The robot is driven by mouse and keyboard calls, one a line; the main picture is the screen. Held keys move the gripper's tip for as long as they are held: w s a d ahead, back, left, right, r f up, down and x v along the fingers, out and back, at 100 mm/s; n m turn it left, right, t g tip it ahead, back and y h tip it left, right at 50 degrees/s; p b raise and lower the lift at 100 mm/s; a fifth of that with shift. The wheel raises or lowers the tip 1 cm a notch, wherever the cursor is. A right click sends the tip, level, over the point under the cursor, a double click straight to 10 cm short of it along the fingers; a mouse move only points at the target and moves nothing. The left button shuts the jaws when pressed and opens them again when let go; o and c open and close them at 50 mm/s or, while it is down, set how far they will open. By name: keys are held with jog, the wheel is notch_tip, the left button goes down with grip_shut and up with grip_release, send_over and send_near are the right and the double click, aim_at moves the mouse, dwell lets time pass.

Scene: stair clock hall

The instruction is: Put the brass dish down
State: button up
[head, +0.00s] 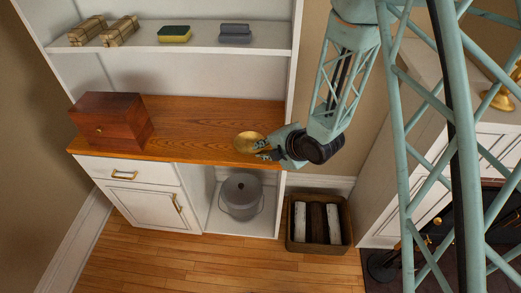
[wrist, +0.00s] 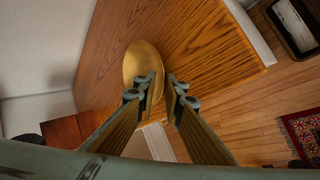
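The brass dish (head: 248,141) is a small, shallow round dish at the front right of the wooden countertop (head: 190,115). It also shows in the wrist view (wrist: 140,62), where it appears to lie on the wood; I cannot tell whether its underside touches fully. My gripper (head: 265,149) comes in from the right, at the dish's right rim. In the wrist view the fingertips (wrist: 163,88) stand a little apart, with a gap visible between them. The left finger covers part of the dish, and the rim reaches into the gap.
A dark wooden box (head: 110,121) stands at the countertop's left. A shelf above holds wrapped bundles (head: 104,31), a sponge (head: 174,33) and grey blocks (head: 235,33). A grey pot (head: 241,197) sits below. A crate (head: 319,250) stands on the floor. The middle countertop is clear.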

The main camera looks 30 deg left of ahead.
jog(key=p+v, duration=0.1)
jog(key=v, duration=1.1)
dwell(0.7)
